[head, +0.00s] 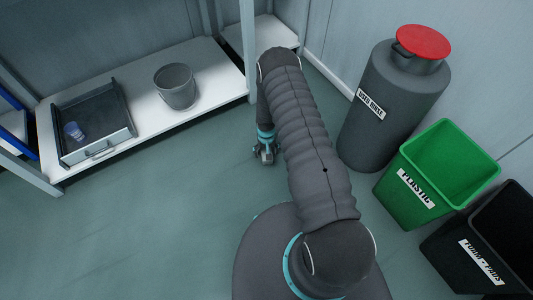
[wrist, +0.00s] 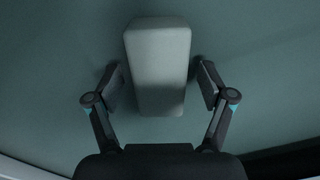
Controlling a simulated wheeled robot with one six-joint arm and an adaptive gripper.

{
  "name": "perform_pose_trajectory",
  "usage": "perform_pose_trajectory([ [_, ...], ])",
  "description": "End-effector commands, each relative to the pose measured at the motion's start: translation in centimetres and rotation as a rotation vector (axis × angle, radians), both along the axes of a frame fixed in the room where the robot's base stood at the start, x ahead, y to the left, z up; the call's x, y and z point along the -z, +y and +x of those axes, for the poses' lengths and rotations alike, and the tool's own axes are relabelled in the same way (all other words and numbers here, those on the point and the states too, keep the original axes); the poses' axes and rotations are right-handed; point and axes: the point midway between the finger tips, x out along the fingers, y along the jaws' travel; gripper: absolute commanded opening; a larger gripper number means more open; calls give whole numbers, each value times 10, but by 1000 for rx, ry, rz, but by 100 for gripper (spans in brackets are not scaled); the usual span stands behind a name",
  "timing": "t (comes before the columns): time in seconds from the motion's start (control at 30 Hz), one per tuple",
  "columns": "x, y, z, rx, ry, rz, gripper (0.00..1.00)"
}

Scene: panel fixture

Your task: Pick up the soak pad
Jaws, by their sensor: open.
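The soak pad (wrist: 158,62) appears to be the pale grey-green block on the floor in the wrist view. It lies lengthwise between the two open fingers of my gripper (wrist: 161,88), with a gap on each side. The fingertips are level with its nearer half, and a shadow falls on that part. In the head view my gripper (head: 264,154) points down near the floor, left of my arm. The pad is not clearly visible there, hidden by the gripper and arm.
A white shelf (head: 215,70) at the back holds a grey bucket (head: 175,86) and a dark tray (head: 100,130) with a small blue cup (head: 74,131). On the right stand a grey drum with a red lid (head: 395,105), a green bin (head: 435,172) and a black bin (head: 490,240). The left floor is clear.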

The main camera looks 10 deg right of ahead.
Motion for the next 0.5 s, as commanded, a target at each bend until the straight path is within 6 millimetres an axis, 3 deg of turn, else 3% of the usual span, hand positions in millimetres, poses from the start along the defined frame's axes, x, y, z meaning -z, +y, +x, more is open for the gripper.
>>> perform_pose_trajectory([
  [0.03, 0, 0, 0, 0, 0, 0, 81],
  [0.23, 0, 0, 0, 0, 0, 0, 31],
  [0.5, 0, 0, 0, -1, 0, 0, 23],
])
